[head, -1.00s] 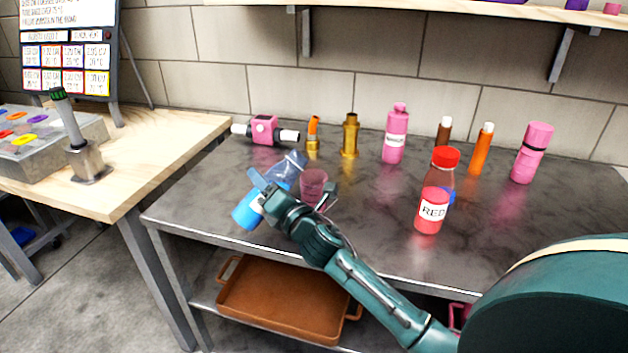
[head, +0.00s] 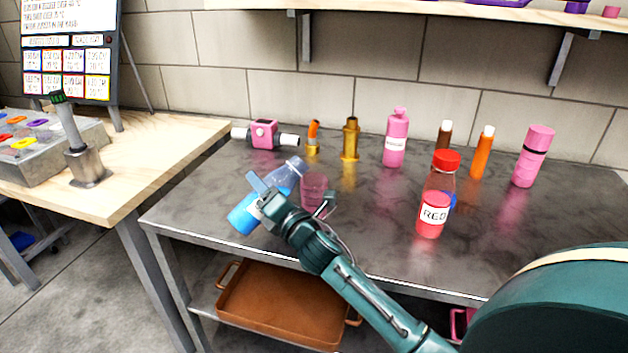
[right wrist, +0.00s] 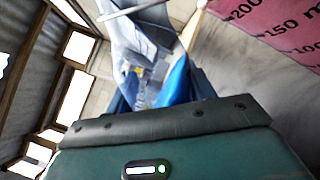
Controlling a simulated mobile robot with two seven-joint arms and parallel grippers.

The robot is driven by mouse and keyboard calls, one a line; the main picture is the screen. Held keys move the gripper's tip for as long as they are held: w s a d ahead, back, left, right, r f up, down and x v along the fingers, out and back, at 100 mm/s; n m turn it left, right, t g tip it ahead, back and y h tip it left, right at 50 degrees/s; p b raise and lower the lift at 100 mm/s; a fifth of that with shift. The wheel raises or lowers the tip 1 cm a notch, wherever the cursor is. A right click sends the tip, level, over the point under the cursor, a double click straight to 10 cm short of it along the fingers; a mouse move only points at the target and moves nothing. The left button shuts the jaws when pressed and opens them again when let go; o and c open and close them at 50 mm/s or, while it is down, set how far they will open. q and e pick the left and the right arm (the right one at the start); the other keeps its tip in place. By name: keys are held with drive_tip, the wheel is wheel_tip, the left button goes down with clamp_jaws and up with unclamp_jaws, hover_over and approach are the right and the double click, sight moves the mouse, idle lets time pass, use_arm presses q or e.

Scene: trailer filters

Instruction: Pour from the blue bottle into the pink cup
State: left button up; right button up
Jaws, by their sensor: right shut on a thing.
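My right gripper (head: 262,196) is shut on the blue bottle (head: 243,217), above the left part of the grey table. The bottle is tilted, with its blue lower end to the lower left and its clear neck to the upper right. The pink cup (head: 314,188) stands on the table just right of the bottle, partly hidden by my gripper. In the right wrist view the clear and blue bottle (right wrist: 150,50) fills the middle, and the pink cup's marked wall (right wrist: 282,28) shows at the upper right. No stream of liquid can be made out. My left gripper is out of view.
A red-capped bottle (head: 435,200) labelled RED stands right of the cup. Behind are a pink valve piece (head: 264,134), brass fittings (head: 350,139), a pink bottle (head: 396,138), orange and brown tubes, and a pink flask (head: 533,157). The table's front is mostly clear.

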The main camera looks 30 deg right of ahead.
sight(268, 177)
drive_tip(key=shift+a+r+m, duration=0.2)
drive_tip(key=shift+r+m, duration=0.4)
drive_tip(key=shift+m, duration=0.3)
idle(0.8)
drive_tip(key=shift+a+f+m+h+b, duration=0.1)
drive_tip(key=shift+m+h+b, duration=0.2)
drive_tip(key=shift+m+b, duration=0.65)
idle(0.8)
drive_tip(key=shift+d+r+m+h+p, duration=0.4)
drive_tip(key=shift+r+m+p, duration=0.35)
drive_tip(key=shift+m+p, duration=0.2)
idle(0.9)
drive_tip(key=shift+d+r+m+p, duration=0.1)
drive_tip(key=shift+r+m+p, duration=0.5)
drive_tip(key=shift+m, duration=0.3)
idle(1.8)
